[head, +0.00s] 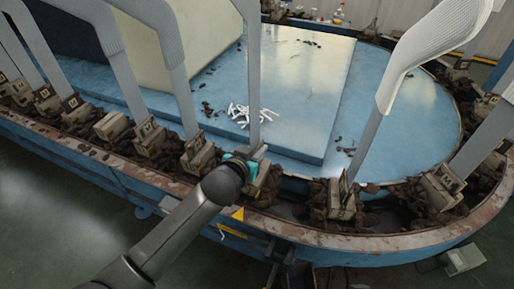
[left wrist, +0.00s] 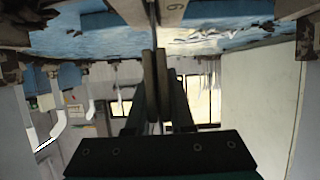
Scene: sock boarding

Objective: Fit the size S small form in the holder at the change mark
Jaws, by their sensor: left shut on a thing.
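A narrow pale grey form (head: 253,75) stands upright above a holder (head: 266,180) at the near edge of the oval blue machine. My left gripper (head: 246,158) is at its lower end, shut on it. In the left wrist view, the fingers (left wrist: 155,62) are closed on a thin upright edge, with part of a dark character on a pale surface above. The form's foot is hidden by the gripper, so I cannot tell if it sits in the holder. A yellow marker (head: 238,213) is on the rim just below. My right gripper is not in view.
Neighbouring holders carry upright forms, such as the one at left (head: 180,85) and the wide one at right (head: 425,55). Brown clumps surround the holders. Several white pieces (head: 243,114) lie on the blue deck (head: 300,80).

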